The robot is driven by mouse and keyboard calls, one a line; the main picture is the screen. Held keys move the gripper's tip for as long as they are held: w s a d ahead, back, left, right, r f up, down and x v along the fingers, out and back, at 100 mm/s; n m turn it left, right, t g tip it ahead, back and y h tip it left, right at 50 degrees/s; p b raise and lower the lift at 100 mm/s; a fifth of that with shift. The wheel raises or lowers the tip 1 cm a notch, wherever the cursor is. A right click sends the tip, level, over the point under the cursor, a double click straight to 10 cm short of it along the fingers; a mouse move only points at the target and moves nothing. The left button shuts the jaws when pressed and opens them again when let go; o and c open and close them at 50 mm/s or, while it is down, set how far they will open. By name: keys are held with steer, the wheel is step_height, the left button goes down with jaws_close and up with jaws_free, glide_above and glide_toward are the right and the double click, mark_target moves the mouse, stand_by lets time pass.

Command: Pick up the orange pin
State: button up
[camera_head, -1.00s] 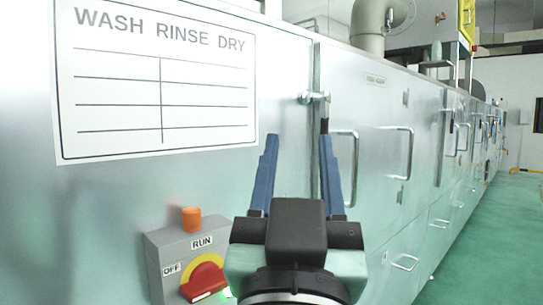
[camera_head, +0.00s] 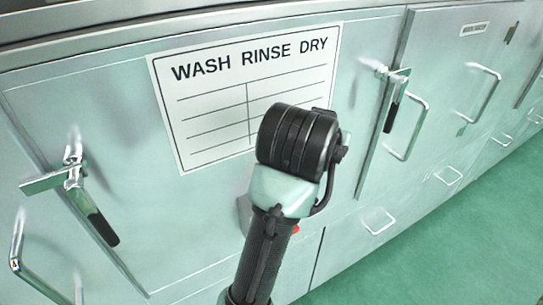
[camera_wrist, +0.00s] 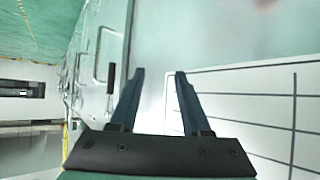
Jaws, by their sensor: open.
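The orange pin is not visible now; in the head view my arm covers the place where it stood on the switch box. Only a grey edge of the switch box (camera_head: 243,213) and a small red bit of its knob (camera_head: 295,229) show beside my arm. My gripper (camera_wrist: 159,75) is open and empty in the wrist view, with its two blue fingers pointing toward the metal panel. In the head view its fingers are hidden behind my wrist. A faint reddish blur at the top of the wrist view may be a reflection; I cannot tell.
The WASH RINSE DRY sign (camera_head: 200,95) is on the steel machine front, partly behind my wrist. A left latch (camera_head: 75,170), a right latch (camera_head: 390,85) and a door handle (camera_head: 408,128) stick out from the panels. Green floor (camera_head: 460,240) is clear at lower right.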

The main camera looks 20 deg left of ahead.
steer(key=s+a+r+n+g+p, duration=0.1)
steer(key=s+a+r+g+p, duration=0.3)
steer(key=s+a+g+p, duration=0.7)
steer(key=w+d+f+t+b, duration=0.1)
steer(key=f, duration=0.1)
steer(key=w+d+f+t+b, duration=0.1)
steer(key=f, duration=0.2)
steer(key=w+d+f+t+b, duration=0.1)
steer(key=w+f, duration=0.1)
steer(key=shift+w+f+b, duration=0.1)
steer(key=shift+f+b, duration=0.3)
steer(key=shift+w+p+x, duration=0.15)
steer(key=shift+p+x, duration=0.3)
steer(key=shift+x, duration=0.9)
steer(key=shift+w+p+x, duration=0.1)
steer(key=shift+p+x, duration=0.3)
steer(key=shift+x, duration=0.9)
steer(key=shift+r, duration=0.1)
jaws_close()
